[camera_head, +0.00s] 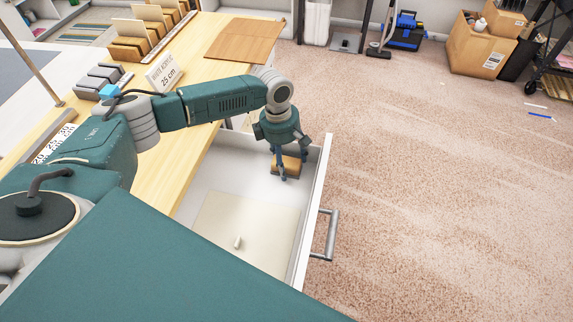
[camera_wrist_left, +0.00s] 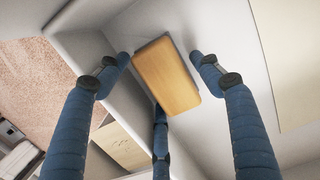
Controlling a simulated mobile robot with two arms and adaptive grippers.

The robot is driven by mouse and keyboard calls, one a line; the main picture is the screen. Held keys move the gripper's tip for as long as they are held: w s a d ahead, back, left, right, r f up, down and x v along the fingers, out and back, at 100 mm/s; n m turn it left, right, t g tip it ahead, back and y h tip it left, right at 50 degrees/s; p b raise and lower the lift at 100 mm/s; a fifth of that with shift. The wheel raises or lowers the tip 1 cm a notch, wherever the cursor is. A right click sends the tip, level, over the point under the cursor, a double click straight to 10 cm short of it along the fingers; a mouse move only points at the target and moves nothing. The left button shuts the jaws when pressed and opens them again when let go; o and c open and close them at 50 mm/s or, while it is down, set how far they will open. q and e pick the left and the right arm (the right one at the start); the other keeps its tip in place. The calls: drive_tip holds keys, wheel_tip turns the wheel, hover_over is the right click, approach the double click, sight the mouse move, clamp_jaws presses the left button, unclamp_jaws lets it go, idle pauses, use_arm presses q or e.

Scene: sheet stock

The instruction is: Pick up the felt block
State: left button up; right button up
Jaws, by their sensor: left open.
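The felt block (camera_head: 291,166) has a tan wooden top, with a thin grey edge showing below. It lies in the far part of the open white drawer (camera_head: 318,185). My left gripper (camera_head: 283,163) reaches down into the drawer over the block, and its fingers partly hide it. In the left wrist view, the block (camera_wrist_left: 167,76) sits between the spread blue fingers of the open left gripper (camera_wrist_left: 160,62). Gaps show on the left and right sides; I cannot tell whether the third finger touches it. My right gripper is not in view.
A pale sheet (camera_head: 215,215) with a small white piece (camera_head: 238,242) lies in the drawer's near part. The drawer walls stand close around the gripper. The wooden worktop (camera_head: 175,140) is beside it, and a metal handle (camera_head: 327,238) juts over the carpet.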

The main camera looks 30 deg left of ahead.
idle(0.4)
use_arm(q)
drive_tip(key=c, duration=1)
drive_tip(key=shift+o, duration=0.2)
